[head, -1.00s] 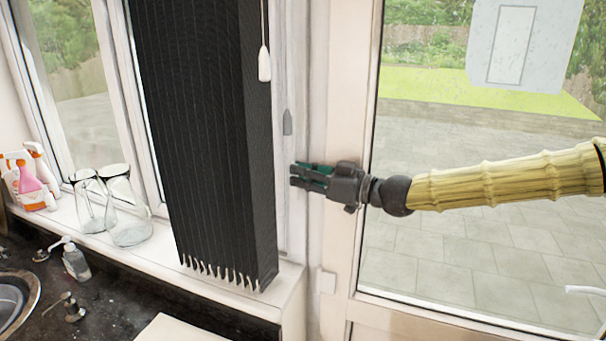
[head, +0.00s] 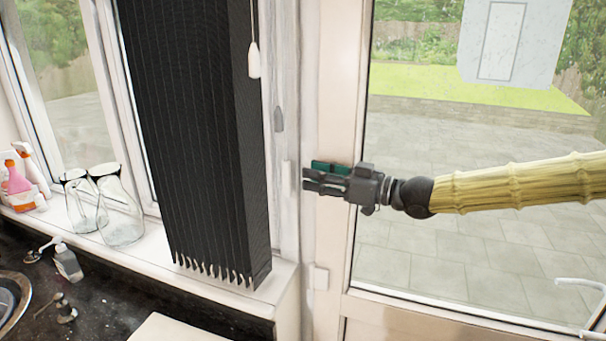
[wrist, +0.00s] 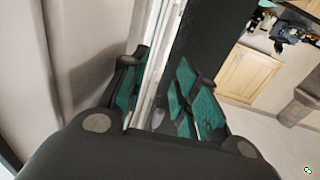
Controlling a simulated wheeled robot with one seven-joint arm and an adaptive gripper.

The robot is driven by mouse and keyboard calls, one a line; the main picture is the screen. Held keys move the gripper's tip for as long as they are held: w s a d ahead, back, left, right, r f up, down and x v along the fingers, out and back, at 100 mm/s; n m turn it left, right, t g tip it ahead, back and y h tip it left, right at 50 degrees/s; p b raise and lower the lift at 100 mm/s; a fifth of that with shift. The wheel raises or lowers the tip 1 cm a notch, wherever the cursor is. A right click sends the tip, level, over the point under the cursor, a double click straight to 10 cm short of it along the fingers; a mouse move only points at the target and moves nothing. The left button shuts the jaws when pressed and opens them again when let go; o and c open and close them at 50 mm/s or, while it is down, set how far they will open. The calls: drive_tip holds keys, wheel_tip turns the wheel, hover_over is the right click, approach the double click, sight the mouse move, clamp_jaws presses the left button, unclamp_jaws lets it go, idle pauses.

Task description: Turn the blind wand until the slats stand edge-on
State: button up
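The black vertical blind (head: 190,130) hangs bunched at the window, its slats packed close together. A white pull (head: 253,62) hangs on a cord at its upper right, and a grey weight (head: 278,118) hangs lower beside it. My gripper (head: 312,180) is to the right of the blind, in front of the pale door frame. In the wrist view my gripper (wrist: 160,95) is open, its teal pads apart. Pale upright strips (wrist: 155,60) show between the fingers; I cannot tell whether one is the wand or whether anything touches. The dark blind (wrist: 195,35) is just beyond.
The glazed door (head: 450,200) is behind my arm, with a white handle (head: 580,283) at lower right. Glass jars (head: 118,215) and spray bottles (head: 20,185) stand on the sill at left. A dark counter (head: 100,305) lies below.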

drive_tip(key=v, duration=0.6)
drive_tip(key=shift+f, duration=0.1)
